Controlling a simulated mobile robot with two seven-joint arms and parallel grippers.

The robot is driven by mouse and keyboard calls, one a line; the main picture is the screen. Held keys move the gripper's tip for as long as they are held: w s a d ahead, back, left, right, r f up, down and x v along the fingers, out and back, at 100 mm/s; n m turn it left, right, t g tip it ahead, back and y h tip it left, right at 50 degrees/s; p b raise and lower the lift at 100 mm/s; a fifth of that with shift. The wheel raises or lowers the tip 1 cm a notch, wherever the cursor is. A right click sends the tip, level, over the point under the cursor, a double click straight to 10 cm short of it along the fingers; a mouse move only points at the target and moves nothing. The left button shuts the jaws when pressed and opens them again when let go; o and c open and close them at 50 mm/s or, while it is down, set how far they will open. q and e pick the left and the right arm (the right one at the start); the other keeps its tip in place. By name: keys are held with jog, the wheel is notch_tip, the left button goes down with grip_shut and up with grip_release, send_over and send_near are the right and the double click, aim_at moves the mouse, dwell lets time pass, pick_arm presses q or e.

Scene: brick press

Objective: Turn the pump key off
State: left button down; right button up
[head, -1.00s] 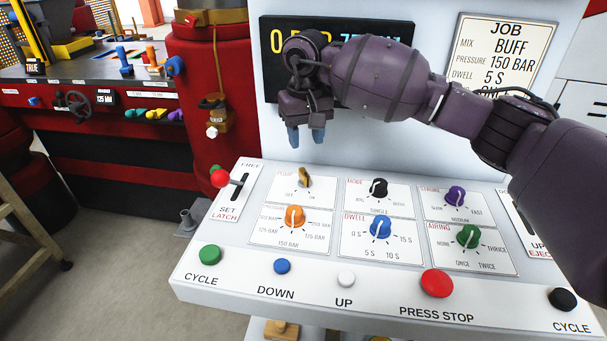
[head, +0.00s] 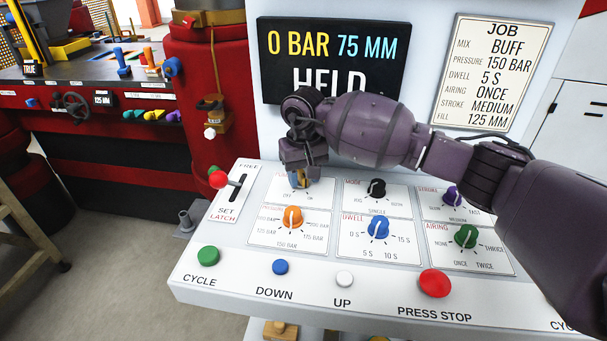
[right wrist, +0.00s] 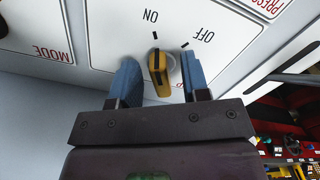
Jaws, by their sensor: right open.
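The pump key (right wrist: 158,74) is a yellow brass key with a dark slot on a white panel label. In the right wrist view it lines up with the ON mark, and the OFF mark is to the right of it. My right gripper (right wrist: 163,78) is open, with one blue finger on each side of the key. I cannot tell whether either finger touches it. In the head view my right gripper (head: 299,179) is down at the panel's upper left and mostly hides the key. My left gripper is not in view.
An orange knob (head: 292,217) and a black knob (head: 376,188) sit close to the key. A red-tipped lever (head: 218,180) stands to the left. Several push buttons, including a red press stop (head: 434,283), line the front. A display (head: 335,60) reads 0 BAR, 75 MM, HELD.

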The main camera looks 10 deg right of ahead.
grip_shut()
